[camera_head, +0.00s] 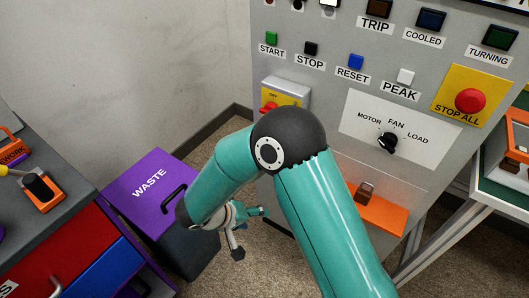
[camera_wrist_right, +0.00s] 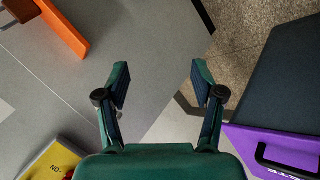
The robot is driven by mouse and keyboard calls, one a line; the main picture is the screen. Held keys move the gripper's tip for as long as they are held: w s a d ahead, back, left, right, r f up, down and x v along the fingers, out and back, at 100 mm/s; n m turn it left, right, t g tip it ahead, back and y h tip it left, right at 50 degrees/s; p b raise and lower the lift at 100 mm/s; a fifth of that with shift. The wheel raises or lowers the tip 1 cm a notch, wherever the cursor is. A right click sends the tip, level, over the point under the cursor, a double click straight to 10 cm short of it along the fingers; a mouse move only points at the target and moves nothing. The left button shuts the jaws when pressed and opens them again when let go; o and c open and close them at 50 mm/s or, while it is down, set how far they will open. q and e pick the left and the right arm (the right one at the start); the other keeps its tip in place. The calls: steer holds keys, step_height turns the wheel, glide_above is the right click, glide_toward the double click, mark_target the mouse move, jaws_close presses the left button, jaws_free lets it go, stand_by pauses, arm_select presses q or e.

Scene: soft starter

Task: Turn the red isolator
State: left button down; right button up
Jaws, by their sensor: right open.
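The red isolator (camera_head: 268,107) is a red handle on a yellow plate (camera_head: 283,96) marked OFF, on the left side of the grey panel; my arm is close to its right side. In the right wrist view the yellow plate (camera_wrist_right: 47,158) shows at the lower left, marked ON, with only a bit of red at the frame's edge. My right gripper (camera_head: 250,232) is open and empty, below the isolator and beside the waste bin, partly behind my own arm. Its two fingers (camera_wrist_right: 160,78) stand apart in the wrist view. My left gripper is not in view.
The grey panel (camera_head: 300,60) carries buttons, a STOP ALL button (camera_head: 470,100) and a MOTOR/FAN/LOAD knob (camera_head: 388,142). An orange shelf (camera_head: 385,218) juts out low on it. A purple WASTE bin (camera_head: 140,200) stands left of the gripper. A workbench (camera_head: 60,215) is further left.

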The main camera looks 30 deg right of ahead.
steer(key=w+r+m+t+h+b, duration=0.3)
steer(key=w+r+m+h+b, duration=0.15)
steer(key=r, duration=0.45)
steer(key=w+r+m+t+h+b, duration=0.35)
steer(key=r+m+h, duration=0.2)
steer(key=r, duration=0.45)
arm_select(q)
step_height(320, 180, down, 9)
steer(key=p, duration=0.1)
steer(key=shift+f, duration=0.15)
arm_select(e)
steer(key=w+d, duration=0.3)
steer(key=d, duration=0.4)
steer(key=w+d+y, duration=0.1)
steer(key=w+d, duration=0.3)
steer(key=d, duration=0.3)
steer(key=shift+d, duration=0.25)
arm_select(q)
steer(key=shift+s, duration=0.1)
arm_select(e)
steer(key=shift+f, duration=0.1)
